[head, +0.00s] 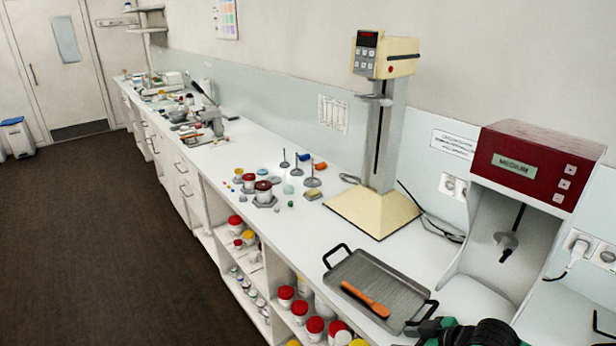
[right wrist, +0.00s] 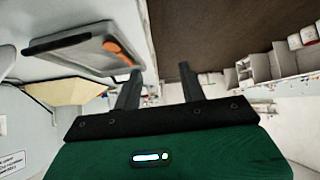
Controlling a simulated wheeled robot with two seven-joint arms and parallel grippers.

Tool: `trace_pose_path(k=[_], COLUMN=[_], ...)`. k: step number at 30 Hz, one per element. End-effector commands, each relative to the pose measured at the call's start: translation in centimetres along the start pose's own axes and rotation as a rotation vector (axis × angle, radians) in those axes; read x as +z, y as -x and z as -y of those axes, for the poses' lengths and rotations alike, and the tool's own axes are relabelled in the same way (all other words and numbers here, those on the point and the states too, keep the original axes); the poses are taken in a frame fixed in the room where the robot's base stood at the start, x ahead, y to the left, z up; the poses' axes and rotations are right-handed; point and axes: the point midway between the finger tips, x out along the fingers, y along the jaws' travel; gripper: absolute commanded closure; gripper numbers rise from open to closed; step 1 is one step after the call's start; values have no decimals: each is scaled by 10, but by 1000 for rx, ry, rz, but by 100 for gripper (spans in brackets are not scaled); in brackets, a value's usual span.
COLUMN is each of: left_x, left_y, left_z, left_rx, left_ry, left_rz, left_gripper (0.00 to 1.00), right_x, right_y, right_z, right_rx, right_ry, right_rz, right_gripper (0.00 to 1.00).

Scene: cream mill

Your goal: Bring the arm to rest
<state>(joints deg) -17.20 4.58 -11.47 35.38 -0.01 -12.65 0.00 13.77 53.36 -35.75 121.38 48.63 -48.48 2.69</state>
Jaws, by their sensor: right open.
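My right gripper (right wrist: 160,75) is open, with its two dark fingers apart and nothing between them. In the head view the green and black right arm shows at the bottom right, beside the front right corner of a grey ribbed tray (head: 352,272). The tray has black handles and lies on the white counter. An orange-handled tool (head: 366,299) lies in the tray; it also shows in the right wrist view (right wrist: 117,50). My left gripper is not in view.
A cream stand mixer (head: 385,120) with a wide base stands behind the tray. A red-topped machine (head: 530,165) stands at the right. Small pots and stands sit further along the counter. Open shelves below hold red-lidded jars (head: 316,325). The dark floor at left is clear.

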Motion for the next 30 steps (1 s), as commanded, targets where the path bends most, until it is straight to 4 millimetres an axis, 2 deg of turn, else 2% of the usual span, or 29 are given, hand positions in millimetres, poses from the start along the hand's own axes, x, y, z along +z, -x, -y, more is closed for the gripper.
trace_pose_path(k=[2,12,17,20,24,30], left_x=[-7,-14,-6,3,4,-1], left_y=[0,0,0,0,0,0], left_z=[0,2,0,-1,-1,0], left_rx=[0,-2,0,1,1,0], left_ry=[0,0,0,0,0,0], left_rz=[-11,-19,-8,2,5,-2], left_gripper=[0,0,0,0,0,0], right_x=[3,18,31,45,75,118], right_y=[-4,-12,-13,-9,5,32], right_z=[11,54,78,96,116,131], right_rx=[-8,0,22,53,126,227], right_ry=[-1,-11,-41,-85,-183,-319], right_rz=[3,33,59,92,170,297], right_gripper=[58,58,58,58,58,58])
